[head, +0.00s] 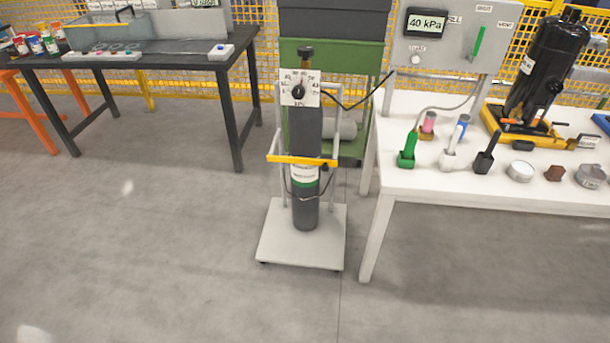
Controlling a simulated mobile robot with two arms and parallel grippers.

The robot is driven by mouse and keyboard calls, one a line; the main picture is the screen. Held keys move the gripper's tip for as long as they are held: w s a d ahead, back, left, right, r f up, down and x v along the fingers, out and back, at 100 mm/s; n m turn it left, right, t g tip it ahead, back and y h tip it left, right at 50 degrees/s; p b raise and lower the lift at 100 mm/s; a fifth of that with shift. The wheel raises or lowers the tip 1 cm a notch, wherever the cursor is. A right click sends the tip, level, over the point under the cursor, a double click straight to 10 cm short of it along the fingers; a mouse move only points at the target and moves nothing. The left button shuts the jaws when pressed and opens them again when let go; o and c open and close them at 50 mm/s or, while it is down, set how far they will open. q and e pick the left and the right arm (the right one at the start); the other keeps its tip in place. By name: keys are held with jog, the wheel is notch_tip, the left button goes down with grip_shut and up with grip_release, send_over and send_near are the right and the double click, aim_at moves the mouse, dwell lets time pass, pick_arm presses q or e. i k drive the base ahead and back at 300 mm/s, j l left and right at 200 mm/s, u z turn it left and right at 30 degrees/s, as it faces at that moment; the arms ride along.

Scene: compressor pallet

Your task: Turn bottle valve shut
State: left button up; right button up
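A dark gas bottle (306,209) with a green band and a white label stands upright on a small wheeled cart (272,238) in the middle of the head view. A yellow bar (300,160) crosses in front of the bottle. At its top is a brass-coloured valve (306,54) with a dark cap. Just below the valve is a white dial plate (299,87) with a black knob and marks around it. I cannot tell whether the valve is open or shut. Neither of my grippers is in view.
A white table (430,184) at the right carries a black compressor (545,65), small tools and a panel reading 40 kPa (427,22). A dark table (150,60) is at the left. A thin hose (360,103) runs right from the bottle. The floor in front is clear.

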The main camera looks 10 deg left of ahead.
aim_at(305, 52)
jog(key=z, duration=0.6)
jog(key=i+j+z, duration=0.15)
jog(key=j+z, duration=0.25)
jog(key=i+j+z, duration=0.1)
jog(key=j+z, duration=0.25)
jog(key=j, duration=0.2)
jog(key=j+z, duration=0.4)
jog(key=i+j, duration=0.05)
jog(key=j, duration=0.05)
